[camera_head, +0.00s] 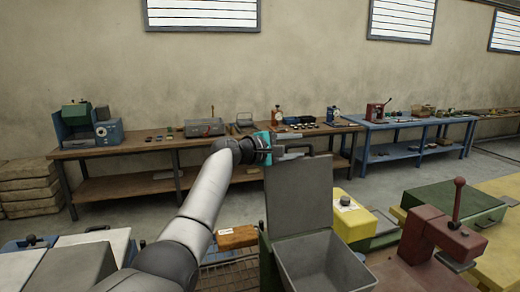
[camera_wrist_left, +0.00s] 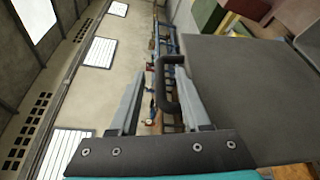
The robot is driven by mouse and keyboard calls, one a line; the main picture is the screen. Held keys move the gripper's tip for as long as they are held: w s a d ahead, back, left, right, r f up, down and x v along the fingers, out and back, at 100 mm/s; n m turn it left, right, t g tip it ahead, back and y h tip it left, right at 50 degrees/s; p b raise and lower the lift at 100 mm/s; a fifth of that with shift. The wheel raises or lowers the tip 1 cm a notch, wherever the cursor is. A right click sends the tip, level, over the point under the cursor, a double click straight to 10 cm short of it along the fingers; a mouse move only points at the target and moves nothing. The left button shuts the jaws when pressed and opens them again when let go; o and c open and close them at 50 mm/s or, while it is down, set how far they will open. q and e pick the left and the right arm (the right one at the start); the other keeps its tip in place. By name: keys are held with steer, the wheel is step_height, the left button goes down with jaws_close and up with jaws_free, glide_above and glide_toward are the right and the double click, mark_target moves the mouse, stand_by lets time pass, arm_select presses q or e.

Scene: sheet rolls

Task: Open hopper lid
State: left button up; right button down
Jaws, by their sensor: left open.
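The hopper (camera_head: 322,262) is a grey-lined box with a green outer side, low in the middle of the head view. Its grey lid (camera_head: 298,198) stands upright at the back edge, so the box mouth is open and its inside looks empty. My left gripper (camera_head: 292,151) is at the lid's top edge, by the dark handle. In the left wrist view the lid (camera_wrist_left: 250,92) fills the right side, and its black loop handle (camera_wrist_left: 166,88) shows between the two open, spread fingers of my left gripper (camera_wrist_left: 160,98). Whether a finger touches the handle is unclear. My right gripper is not seen.
A yellow box (camera_head: 352,218) and a dark red press with a lever (camera_head: 445,240) stand right of the hopper. An orange block (camera_head: 236,237) lies to its left. Wooden (camera_head: 130,150) and blue (camera_head: 400,124) workbenches with tools line the wall behind.

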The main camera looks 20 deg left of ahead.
arm_select(q)
steer(key=b+v, duration=0.2)
steer(key=v, duration=1.1)
steer(key=shift+r, duration=0.1)
